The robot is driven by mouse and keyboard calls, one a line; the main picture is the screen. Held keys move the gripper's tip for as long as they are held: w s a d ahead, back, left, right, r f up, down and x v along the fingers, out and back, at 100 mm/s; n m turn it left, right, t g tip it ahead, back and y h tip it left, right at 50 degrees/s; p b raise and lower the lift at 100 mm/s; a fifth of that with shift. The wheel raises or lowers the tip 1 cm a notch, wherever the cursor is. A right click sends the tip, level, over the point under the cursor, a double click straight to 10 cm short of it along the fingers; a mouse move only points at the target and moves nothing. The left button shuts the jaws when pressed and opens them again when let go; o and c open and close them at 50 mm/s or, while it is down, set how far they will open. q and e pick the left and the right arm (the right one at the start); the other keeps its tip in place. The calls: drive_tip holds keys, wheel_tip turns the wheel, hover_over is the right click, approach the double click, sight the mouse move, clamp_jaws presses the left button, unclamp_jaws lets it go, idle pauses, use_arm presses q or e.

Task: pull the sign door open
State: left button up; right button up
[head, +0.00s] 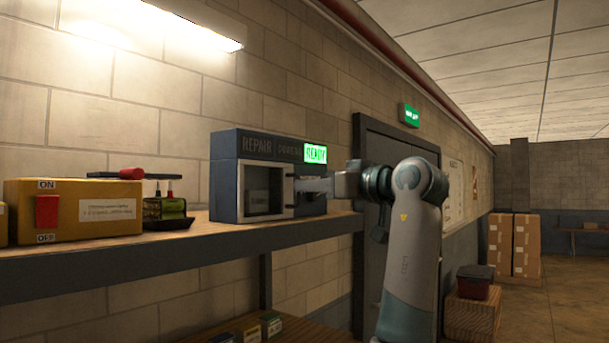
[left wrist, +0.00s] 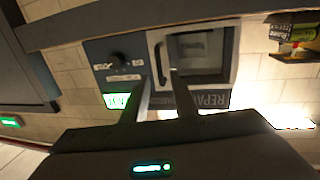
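The repair box (head: 226,180), dark grey with a lit green READY sign (head: 315,153), stands on the shelf. Its windowed door (head: 264,190) looks shut; the door also shows in the left wrist view (left wrist: 203,52). A dark bar handle (left wrist: 159,62) runs along the door's edge on the knob side. My left gripper (head: 305,186) reaches to the box front from the right. In the left wrist view its fingers (left wrist: 161,80) are apart, with the near end of the handle seen between them. Whether they touch it I cannot tell. My right gripper is out of view.
The shelf (head: 180,250) also holds a yellow box (head: 100,215) with a red switch, a red-handled tool (head: 132,173) and a small green-black holder (head: 165,210). A grey room door (head: 370,140) stands behind my arm. Cardboard boxes (head: 513,245) stand far right.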

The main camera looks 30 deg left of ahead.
sight(275, 191)
use_arm(q)
drive_tip(key=shift+p+x, duration=0.55)
drive_tip(key=shift+x, duration=0.95)
clamp_jaws()
idle(0.4)
